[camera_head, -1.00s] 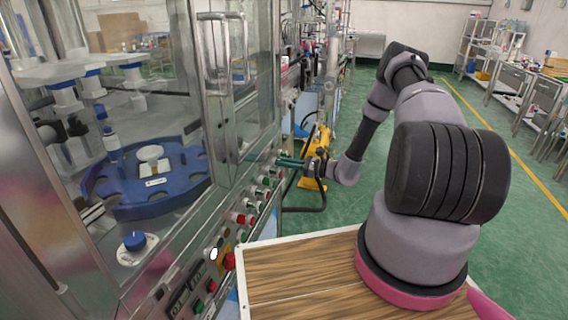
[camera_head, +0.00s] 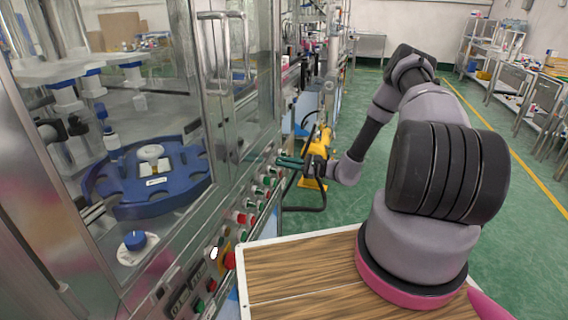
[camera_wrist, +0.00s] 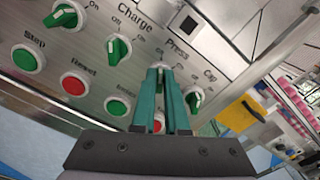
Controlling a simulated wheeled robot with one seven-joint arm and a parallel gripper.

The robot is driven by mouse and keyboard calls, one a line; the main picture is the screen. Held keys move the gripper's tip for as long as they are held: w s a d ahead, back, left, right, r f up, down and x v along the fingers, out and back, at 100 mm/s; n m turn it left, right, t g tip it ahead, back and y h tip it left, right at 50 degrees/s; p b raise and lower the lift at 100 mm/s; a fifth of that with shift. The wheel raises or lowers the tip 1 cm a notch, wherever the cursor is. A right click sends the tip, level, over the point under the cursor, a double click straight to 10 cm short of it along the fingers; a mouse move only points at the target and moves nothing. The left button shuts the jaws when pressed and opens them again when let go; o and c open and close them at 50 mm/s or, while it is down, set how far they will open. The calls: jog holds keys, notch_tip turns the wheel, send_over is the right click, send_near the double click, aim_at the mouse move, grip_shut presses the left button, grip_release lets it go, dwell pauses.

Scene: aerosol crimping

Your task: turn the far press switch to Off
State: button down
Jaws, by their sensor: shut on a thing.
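The Press switch (camera_wrist: 161,66) is a knob on the machine's metal control panel, under the "Press" label in the wrist view. My gripper (camera_wrist: 160,72) has its two teal fingers around it, shut on the knob. The fingers hide most of it, so I cannot tell its setting. In the head view my gripper (camera_head: 280,162) reaches the far end of the panel from the right.
The green Cap knob (camera_wrist: 194,98) stands close to the right of my fingers. The Charge knob (camera_wrist: 118,48) and another green knob (camera_wrist: 65,17) are to the left. Below are green and red buttons (camera_wrist: 73,84). A yellow object (camera_head: 313,172) stands behind my gripper.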

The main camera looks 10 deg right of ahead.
jog(key=c, duration=0.9)
grip_release()
jog(key=shift+c, duration=0.2)
jog(key=v, duration=1.1)
